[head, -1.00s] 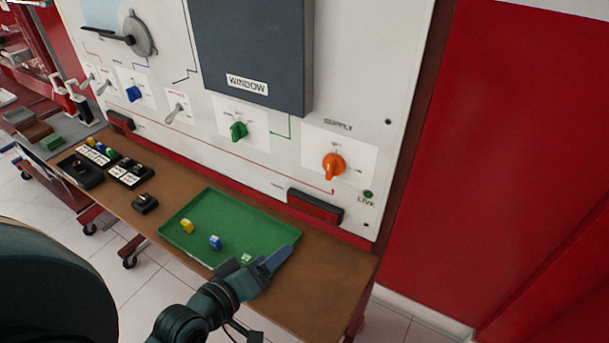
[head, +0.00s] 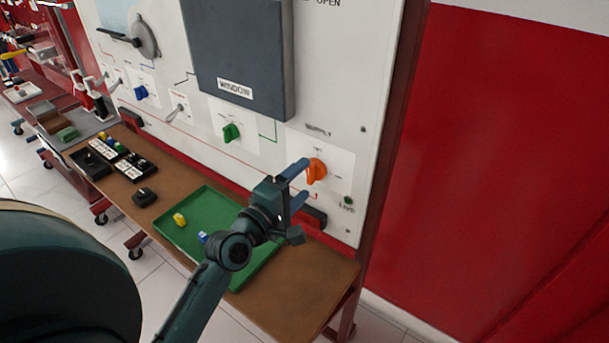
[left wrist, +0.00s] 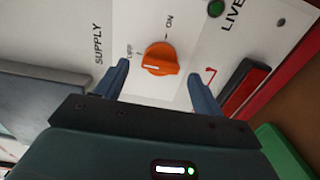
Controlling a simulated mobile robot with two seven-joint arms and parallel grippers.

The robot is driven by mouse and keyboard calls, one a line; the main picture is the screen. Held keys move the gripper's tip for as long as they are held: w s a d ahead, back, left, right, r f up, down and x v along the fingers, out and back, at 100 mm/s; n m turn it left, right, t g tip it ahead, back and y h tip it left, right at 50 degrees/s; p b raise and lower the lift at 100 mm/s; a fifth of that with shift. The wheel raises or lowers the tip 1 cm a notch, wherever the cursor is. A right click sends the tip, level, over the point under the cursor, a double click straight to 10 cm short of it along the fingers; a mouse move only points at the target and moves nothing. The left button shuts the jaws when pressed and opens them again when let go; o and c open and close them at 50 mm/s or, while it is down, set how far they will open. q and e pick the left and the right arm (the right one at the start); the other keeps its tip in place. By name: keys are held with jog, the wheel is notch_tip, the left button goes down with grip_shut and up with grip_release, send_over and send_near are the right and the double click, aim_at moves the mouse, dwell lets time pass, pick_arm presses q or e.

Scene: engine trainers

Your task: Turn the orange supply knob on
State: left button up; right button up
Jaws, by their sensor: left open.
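The orange supply knob (head: 316,170) is on the white panel, under the word SUPPLY. It also shows in the left wrist view (left wrist: 160,59), where its white line points toward the OFF mark. My left gripper (head: 303,182) is open in front of the panel, just left of the knob in the head view. In the left wrist view its two blue fingers (left wrist: 158,85) stand on either side of the knob, with clear gaps. I see no contact. The right gripper is not in view.
A LIVE lamp (head: 348,200), dark green, is right of the knob. A red-fronted block (head: 313,216) sits below it on the panel. A green tray (head: 190,236) with small coloured pieces lies on the brown bench (head: 300,280). A grey WINDOW cover (head: 238,50) is up left.

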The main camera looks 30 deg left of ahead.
pick_arm(q)
jog(key=shift+w+d, duration=0.15)
jog(key=shift+w, duration=0.9)
jog(key=c, duration=1)
